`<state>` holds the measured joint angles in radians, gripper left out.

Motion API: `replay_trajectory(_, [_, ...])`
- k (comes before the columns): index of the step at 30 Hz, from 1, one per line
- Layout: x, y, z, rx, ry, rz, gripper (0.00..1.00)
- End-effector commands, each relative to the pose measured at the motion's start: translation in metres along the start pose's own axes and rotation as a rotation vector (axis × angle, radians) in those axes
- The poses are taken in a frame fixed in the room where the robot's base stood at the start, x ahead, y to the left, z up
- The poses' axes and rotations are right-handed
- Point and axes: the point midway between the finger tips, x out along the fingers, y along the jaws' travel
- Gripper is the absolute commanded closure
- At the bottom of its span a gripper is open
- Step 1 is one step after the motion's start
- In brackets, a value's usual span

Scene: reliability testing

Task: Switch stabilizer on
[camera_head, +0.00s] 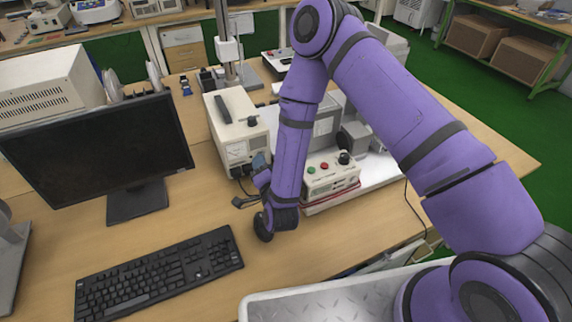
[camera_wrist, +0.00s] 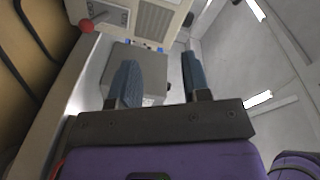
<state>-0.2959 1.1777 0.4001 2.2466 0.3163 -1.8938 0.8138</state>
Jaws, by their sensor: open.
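A cream box with a dark top handle, a front meter and a black knob, which looks like the stabilizer (camera_head: 238,130), stands on the table mid-view in the head view. I cannot read its label or see a switch state. My gripper (camera_head: 262,165) is in front of its lower right front, partly hidden by my wrist. In the wrist view my gripper (camera_wrist: 158,72) has two blue fingers apart with nothing held between them. Beyond the fingers are a grey block (camera_wrist: 150,88) and a cream panel (camera_wrist: 150,20) with a vent grille.
A cream control box (camera_head: 330,178) with green and red buttons and a black knob sits right of my forearm. A monitor (camera_head: 100,150) and keyboard (camera_head: 160,272) lie left. A red ball-shaped knob (camera_wrist: 87,26) shows in the wrist view. Bare table lies in front of my wrist.

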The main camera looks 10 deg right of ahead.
Motion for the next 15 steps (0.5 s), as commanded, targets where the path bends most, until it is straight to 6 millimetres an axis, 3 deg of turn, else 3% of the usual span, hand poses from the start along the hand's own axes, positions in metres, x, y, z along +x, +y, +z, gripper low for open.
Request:
replay_trajectory(5, [-0.013,0.012,0.009,0.023,0.030,-0.013,0.57])
replay_trajectory(11, [-0.014,0.024,0.015,0.026,0.034,-0.015,0.57])
replay_trajectory(15, [-0.013,0.042,0.024,0.025,0.033,-0.014,0.57])
